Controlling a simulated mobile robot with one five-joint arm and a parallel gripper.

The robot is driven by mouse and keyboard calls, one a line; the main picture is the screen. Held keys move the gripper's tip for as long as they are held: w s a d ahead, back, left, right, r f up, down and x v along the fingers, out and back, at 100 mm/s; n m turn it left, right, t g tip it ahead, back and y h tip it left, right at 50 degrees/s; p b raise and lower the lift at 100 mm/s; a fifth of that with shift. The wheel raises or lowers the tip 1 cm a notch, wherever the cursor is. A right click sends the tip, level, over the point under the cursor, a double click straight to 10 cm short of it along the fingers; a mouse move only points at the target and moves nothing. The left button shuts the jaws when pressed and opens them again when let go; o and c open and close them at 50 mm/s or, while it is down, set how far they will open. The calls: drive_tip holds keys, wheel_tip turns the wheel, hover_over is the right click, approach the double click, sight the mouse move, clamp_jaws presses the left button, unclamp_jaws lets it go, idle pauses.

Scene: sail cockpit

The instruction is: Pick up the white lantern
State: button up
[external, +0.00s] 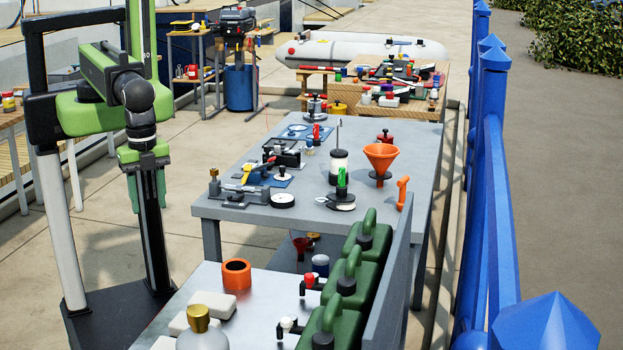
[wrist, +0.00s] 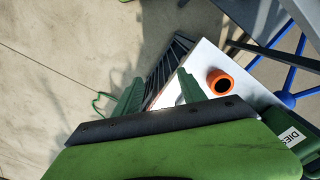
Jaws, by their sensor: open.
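A white cylinder with a dark top and base (external: 339,167) stands upright on the far grey table in the external view. It looks most like the white lantern, but I cannot be sure at this size. My gripper (external: 147,207) hangs pointing down at the left, above the floor and well left of that table. In the wrist view its two green fingers (wrist: 158,88) are apart with nothing between them. The white cylinder does not show in the wrist view.
The near table (external: 188,291) holds an orange ring (external: 237,274), also in the wrist view (wrist: 219,82), several green jerrycans (external: 365,262) and a gold-capped bottle (external: 202,328). An orange funnel (external: 380,157) stands right of the white cylinder. A blue railing (external: 493,180) runs along the right.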

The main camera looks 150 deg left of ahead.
drive_tip(key=c, duration=0.4)
